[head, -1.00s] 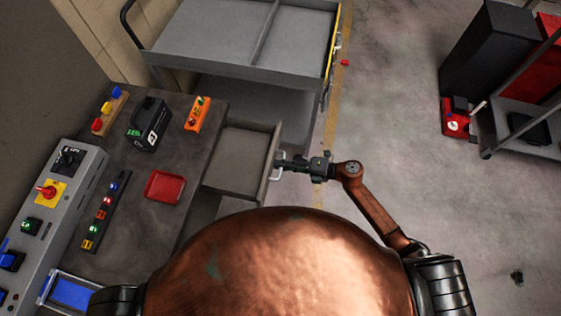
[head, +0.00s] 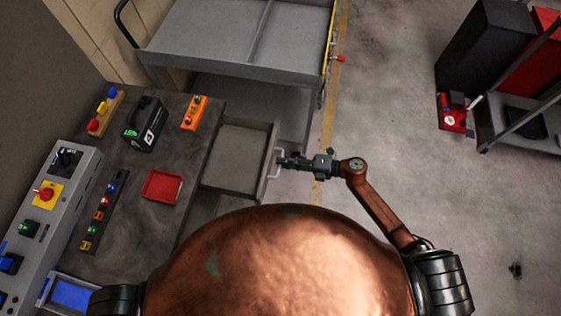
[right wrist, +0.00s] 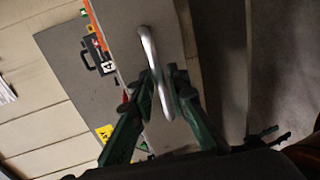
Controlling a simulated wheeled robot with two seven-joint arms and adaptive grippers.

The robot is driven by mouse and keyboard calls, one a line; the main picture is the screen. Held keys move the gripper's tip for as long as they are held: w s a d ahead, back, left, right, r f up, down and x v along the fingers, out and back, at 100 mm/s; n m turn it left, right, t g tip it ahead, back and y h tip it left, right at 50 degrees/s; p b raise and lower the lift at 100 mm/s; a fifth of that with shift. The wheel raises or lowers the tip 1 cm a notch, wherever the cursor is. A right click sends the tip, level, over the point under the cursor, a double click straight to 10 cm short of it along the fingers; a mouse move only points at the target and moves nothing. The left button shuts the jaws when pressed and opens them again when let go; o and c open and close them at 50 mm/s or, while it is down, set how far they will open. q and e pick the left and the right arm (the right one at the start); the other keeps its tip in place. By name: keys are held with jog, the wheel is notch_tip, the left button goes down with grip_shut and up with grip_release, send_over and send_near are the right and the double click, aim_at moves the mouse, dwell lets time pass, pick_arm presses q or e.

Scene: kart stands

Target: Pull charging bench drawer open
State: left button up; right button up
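The charging bench (head: 150,215) is at the left in the head view. Its grey drawer (head: 235,155) stands well out from the bench, and its inside looks empty. A pale bar handle (head: 276,165) is on the drawer front. My right gripper (head: 281,160) is at this handle, coming from the right. In the right wrist view the silver handle (right wrist: 147,48) runs between the fingertips of the right gripper (right wrist: 161,72), which look closed in around it. My left gripper is not in view.
On the bench are a red tray (head: 162,186), a black charger-like box (head: 145,122) and an orange button block (head: 194,112). A grey cart (head: 240,70) stands behind the drawer. Open floor (head: 390,110) lies to the right, with a shelf cart (head: 520,150) beyond.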

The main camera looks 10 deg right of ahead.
jog(key=v, duration=1)
jog(key=shift+d, duration=0.15)
jog(key=shift+s, duration=0.1)
